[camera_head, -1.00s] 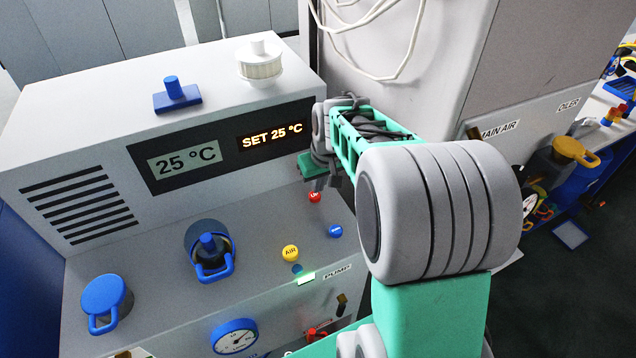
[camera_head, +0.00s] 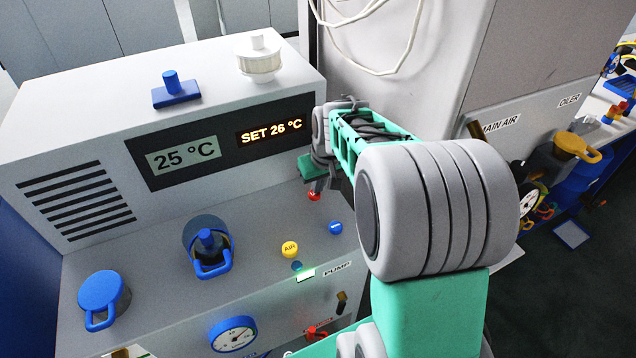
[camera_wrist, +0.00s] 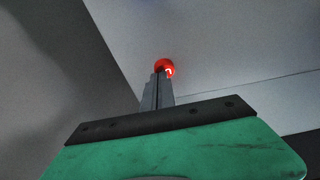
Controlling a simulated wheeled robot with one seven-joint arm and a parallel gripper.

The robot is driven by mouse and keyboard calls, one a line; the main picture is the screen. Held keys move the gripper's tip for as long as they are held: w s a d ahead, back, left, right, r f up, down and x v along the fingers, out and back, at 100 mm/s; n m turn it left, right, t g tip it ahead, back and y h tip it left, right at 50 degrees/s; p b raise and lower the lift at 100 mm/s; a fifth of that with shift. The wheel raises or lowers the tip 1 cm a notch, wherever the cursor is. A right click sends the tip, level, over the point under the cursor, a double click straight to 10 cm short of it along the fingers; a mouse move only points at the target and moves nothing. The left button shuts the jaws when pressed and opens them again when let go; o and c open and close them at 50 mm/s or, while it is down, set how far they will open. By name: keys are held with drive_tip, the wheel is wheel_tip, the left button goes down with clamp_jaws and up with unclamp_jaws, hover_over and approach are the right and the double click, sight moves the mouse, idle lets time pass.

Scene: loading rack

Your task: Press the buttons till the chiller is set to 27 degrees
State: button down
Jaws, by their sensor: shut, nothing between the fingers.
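The chiller (camera_head: 60,115) is a pale box with a dark display panel. Its left readout (camera_head: 184,158) shows 25 °C and its orange set readout (camera_head: 271,133) shows SET 26 °C. A red button (camera_head: 313,196) sits on the ledge below the display, partly covered by my gripper. A blue button (camera_head: 335,227) and a yellow AIR button (camera_head: 289,249) are nearer. My gripper (camera_head: 318,187) is shut and empty, its tips at the red button. In the wrist view the red button (camera_wrist: 164,66) glows just beyond the shut fingertips (camera_wrist: 160,80); I cannot tell if they touch.
Two blue-handled caps (camera_head: 208,247) (camera_head: 104,297) stand on the ledge at left. A blue gauge (camera_head: 233,334) is on the front. A white cap (camera_head: 260,62) and a blue knob (camera_head: 175,90) are on top. A grey cabinet (camera_head: 440,60) stands behind my arm.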

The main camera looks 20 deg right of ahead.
wheel_tip(320, 180, up, 4)
drive_tip(key=p, duration=0.3)
drive_tip(key=shift+f, duration=0.15)
drive_tip(key=b+v, duration=0.2)
drive_tip(key=v, duration=0.8)
drive_tip(key=shift+w, duration=0.1)
drive_tip(key=m+g, duration=0.1)
drive_tip(key=m, duration=0.2)
approach(324, 203)
drive_tip(key=s+r, duration=0.2)
drive_tip(key=s, duration=0.2)
drive_tip(key=s+a+f, duration=0.1)
drive_tip(key=s, duration=0.1)
drive_tip(key=shift+a+f, duration=0.25)
drive_tip(key=shift+f, duration=0.15)
drive_tip(key=shift+n, duration=0.6)
drive_tip(key=s+a, duration=0.2)
drive_tip(key=s+a+f, duration=0.1)
drive_tip(key=s+a, duration=0.2)
drive_tip(key=a+r, duration=0.1)
drive_tip(key=a+r+n, duration=0.1)
drive_tip(key=a, duration=0.1)
drive_tip(key=a+r+n+t, duration=0.1)
drive_tip(key=a, duration=0.1)
drive_tip(key=shift+w+a, duration=0.1)
drive_tip(key=shift+w, duration=0.25)
